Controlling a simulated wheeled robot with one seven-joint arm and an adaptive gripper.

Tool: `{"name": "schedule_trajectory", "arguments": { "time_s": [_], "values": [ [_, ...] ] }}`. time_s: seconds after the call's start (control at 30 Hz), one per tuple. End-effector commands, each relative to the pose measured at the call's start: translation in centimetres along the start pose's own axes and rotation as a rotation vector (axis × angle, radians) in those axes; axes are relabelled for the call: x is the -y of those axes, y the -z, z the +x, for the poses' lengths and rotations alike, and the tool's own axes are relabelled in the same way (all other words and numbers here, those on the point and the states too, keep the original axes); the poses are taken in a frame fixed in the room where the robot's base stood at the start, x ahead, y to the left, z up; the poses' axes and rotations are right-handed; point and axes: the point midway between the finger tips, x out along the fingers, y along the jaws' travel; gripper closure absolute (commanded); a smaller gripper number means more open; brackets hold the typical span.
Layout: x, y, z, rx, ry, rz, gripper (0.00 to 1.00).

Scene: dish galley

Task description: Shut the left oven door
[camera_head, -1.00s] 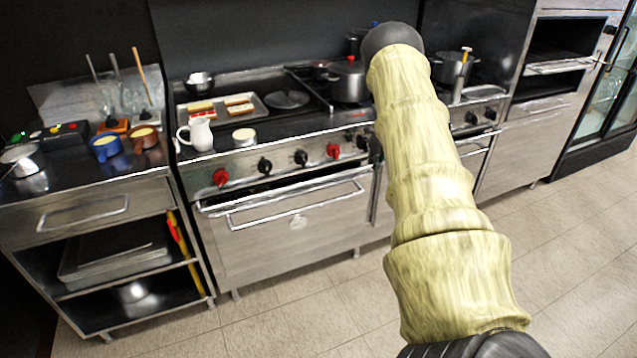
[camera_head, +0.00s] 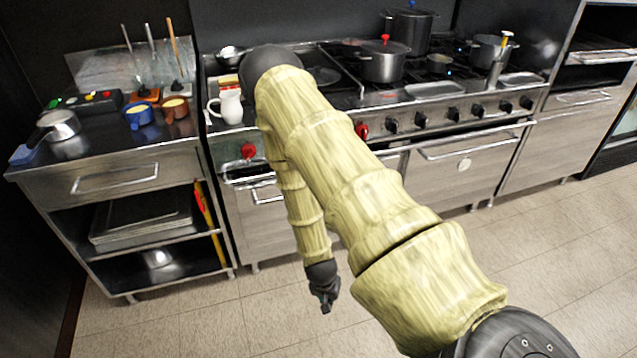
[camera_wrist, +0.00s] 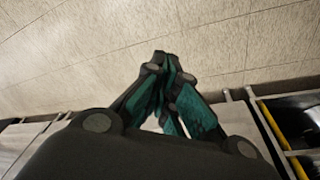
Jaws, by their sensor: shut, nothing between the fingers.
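The left oven door (camera_head: 258,222) is the steel front under the range's left side, largely covered by my arm. Its bar handle (camera_head: 262,190) shows in part left of the arm. A dark gap shows along its top edge; how far it stands open is hard to tell. My gripper (camera_head: 325,303) points down over the floor in front of the range, apart from the door. In the wrist view my gripper (camera_wrist: 168,62) has its fingers together and empty, over floor tiles. The right oven door (camera_head: 462,168) looks shut.
Left of the range stands a steel counter (camera_head: 120,172) with open shelves and a yellow-and-red object (camera_head: 205,215) at its side. A white jug (camera_head: 228,103), pots (camera_head: 384,62) and pans stand on top. The tiled floor (camera_head: 180,325) in front is clear.

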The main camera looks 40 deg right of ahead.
Motion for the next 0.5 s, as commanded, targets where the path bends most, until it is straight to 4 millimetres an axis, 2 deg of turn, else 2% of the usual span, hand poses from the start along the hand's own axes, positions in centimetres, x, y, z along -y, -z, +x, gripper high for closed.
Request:
{"name": "schedule_trajectory", "arguments": {
  "time_s": [0.03,0.1,0.2,0.27,0.33,0.5],
  "values": [
    [-0.2,-3.1,-0.1,0.006,0.007,-0.11,1.0],
    [-0.2,-6.1,-0.4,0.0,0.023,-0.23,1.0],
    [-0.1,-8.6,-0.3,-0.033,0.042,-0.34,1.0],
    [0.2,-9.2,0.0,-0.068,0.052,-0.367,1.0],
    [0.8,-8.9,0.4,-0.119,0.06,-0.358,1.0],
    [2.6,-5.9,1.7,-0.26,0.077,-0.245,1.0]
  ]
}}
